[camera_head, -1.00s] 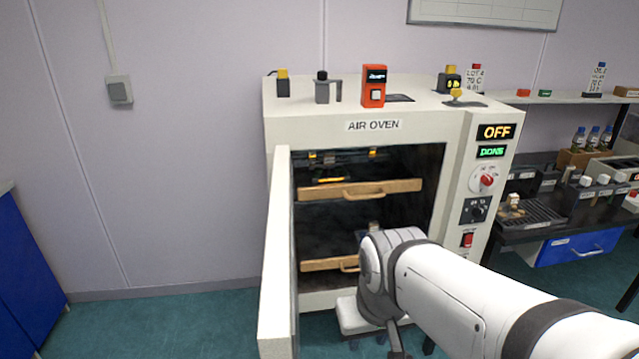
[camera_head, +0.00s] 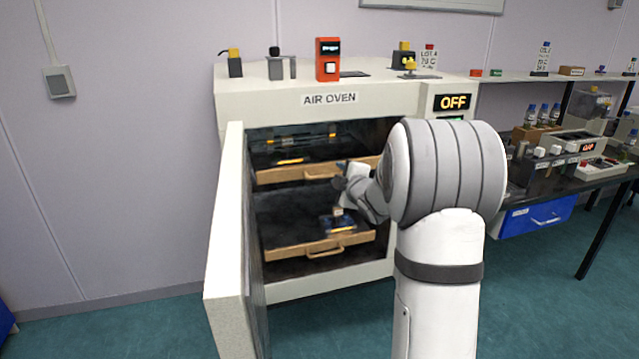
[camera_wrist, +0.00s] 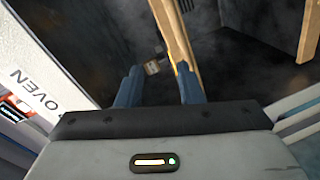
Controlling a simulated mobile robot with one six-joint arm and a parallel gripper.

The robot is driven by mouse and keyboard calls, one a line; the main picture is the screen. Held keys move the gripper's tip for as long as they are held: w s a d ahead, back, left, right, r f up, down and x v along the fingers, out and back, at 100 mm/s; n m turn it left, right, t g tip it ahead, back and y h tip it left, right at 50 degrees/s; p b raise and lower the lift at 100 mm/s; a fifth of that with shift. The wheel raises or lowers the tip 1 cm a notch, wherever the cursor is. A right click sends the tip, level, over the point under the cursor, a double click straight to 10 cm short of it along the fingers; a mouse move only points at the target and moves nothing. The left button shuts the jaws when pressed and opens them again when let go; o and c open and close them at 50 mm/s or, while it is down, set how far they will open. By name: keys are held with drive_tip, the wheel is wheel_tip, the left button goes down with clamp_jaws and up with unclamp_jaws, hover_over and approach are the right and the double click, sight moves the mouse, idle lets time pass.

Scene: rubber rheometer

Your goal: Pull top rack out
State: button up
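The top rack (camera_head: 285,175) has a wooden front bar with a handle (camera_head: 322,172) and sits in the upper part of the open oven (camera_head: 285,105). My gripper (camera_head: 343,178) is at this bar, just right of the handle, and hides part of it. In the wrist view my gripper (camera_wrist: 158,78) is open, its two blue fingers apart. The top rack's wooden bar (camera_wrist: 176,38) runs up from the right finger there. I cannot tell whether the handle is between the fingers. The lower rack (camera_head: 290,252) holds a small sample and sticks out a little.
The oven door (camera_head: 228,240) stands open on the left. The oven display (camera_head: 454,102) reads OFF. Several small devices, such as an orange one (camera_head: 328,58), stand on the oven top. A bench with a blue drawer (camera_head: 535,216) is at the right.

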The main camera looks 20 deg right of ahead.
sight(329, 177)
wheel_tip(329, 177, down, 6)
drive_tip(key=w+d+n+t+y+b, duration=0.2)
drive_tip(key=w+d+n+y, duration=0.1)
drive_tip(key=n+y, duration=0.45)
drive_tip(key=shift+n+h, duration=0.35)
drive_tip(key=shift+n, duration=0.1)
drive_tip(key=x, duration=0.3)
drive_tip(key=p+x, duration=0.1)
drive_tip(key=x, duration=0.3)
drive_tip(key=shift+a, duration=0.3)
clamp_jaws()
